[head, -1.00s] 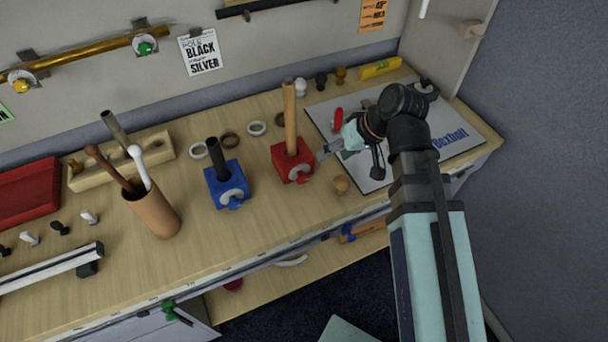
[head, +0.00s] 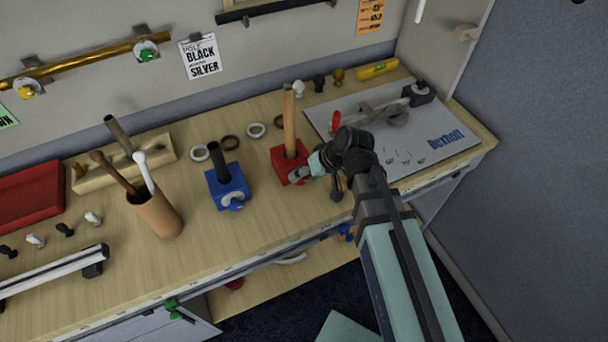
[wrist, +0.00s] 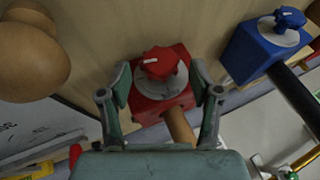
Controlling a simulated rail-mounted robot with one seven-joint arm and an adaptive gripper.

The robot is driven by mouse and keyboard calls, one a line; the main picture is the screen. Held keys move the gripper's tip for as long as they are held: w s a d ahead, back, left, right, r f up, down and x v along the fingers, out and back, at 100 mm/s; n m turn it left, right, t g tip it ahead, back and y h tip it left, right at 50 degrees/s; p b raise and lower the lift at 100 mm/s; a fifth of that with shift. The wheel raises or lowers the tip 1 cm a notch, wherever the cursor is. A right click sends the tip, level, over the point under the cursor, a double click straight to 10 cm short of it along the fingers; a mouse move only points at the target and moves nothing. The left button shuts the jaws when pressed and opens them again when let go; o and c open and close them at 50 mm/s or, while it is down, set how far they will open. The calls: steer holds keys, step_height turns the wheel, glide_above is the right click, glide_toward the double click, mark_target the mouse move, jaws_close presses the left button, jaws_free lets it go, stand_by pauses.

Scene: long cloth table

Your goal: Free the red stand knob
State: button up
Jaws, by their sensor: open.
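The red stand (head: 281,160) is a red block with a wooden rod (head: 290,115) standing up from it, on the wooden table. In the wrist view its red knob (wrist: 161,62) has a white mark and sits on a pale dial on the block's face. My gripper (head: 301,175) is close in front of the red stand and hides the knob in the head view. In the wrist view my gripper (wrist: 158,85) is open, with one finger on each side of the red block and knob. I cannot tell whether either finger touches.
A blue stand (head: 226,187) with a dark rod is to the left, its blue knob (wrist: 290,18) visible. A brown cup (head: 158,213) of rods stands farther left. A grey board (head: 425,135) lies to the right. A round wooden knob (wrist: 30,60) is near the gripper.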

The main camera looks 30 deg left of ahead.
steer(key=shift+x, duration=0.85)
steer(key=c, duration=1.2)
steer(key=shift+o, duration=0.2)
